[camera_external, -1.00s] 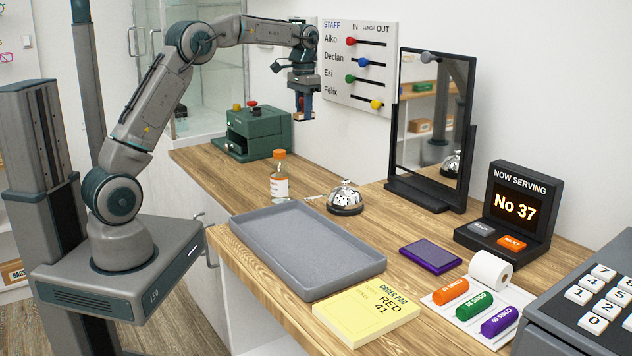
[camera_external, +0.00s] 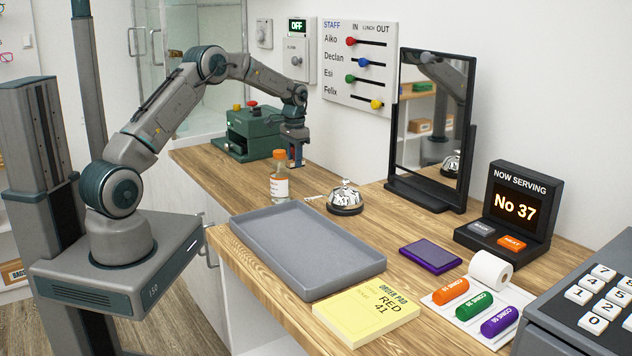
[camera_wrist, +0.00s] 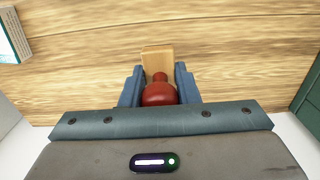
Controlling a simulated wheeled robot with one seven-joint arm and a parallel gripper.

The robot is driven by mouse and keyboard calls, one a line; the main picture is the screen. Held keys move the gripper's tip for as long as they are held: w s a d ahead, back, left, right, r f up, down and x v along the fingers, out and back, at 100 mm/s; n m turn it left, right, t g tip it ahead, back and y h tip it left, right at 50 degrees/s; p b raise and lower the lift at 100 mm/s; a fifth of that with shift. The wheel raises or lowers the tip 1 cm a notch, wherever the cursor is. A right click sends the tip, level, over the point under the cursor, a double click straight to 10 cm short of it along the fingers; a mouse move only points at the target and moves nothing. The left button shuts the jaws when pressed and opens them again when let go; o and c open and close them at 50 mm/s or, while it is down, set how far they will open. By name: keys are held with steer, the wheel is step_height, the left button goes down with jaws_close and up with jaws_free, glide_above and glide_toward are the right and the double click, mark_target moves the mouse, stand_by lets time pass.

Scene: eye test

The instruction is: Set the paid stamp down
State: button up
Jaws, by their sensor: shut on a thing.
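The paid stamp shows in the wrist view as a round red knob (camera_wrist: 158,93) on a pale wooden block (camera_wrist: 157,62). My gripper (camera_wrist: 160,88) is shut on it, with a blue finger on each side of the knob. In the external view my gripper (camera_external: 296,160) points down, low over the far part of the wooden counter (camera_external: 205,165), between the green box and the bottle. The stamp is mostly hidden by the fingers there. I cannot tell whether its base touches the counter.
A green box with red and yellow knobs (camera_external: 253,132) stands left of my gripper. A bottle with an orange cap (camera_external: 279,178) stands close in front. A bell (camera_external: 345,198), a grey tray (camera_external: 300,248) and a purple pad (camera_external: 430,256) are nearer. The tray is empty.

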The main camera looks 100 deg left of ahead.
mark_target(294, 179)
steer(key=shift+s+a+f, duration=0.3)
steer(key=shift+a+f, duration=0.1)
steer(key=shift+a, duration=0.2)
steer(key=shift+f, duration=2.15)
steer(key=o, duration=1)
steer(key=shift+c, duration=0.2)
step_height(294, 179, up, 12)
steer(key=shift+r, duration=0.2)
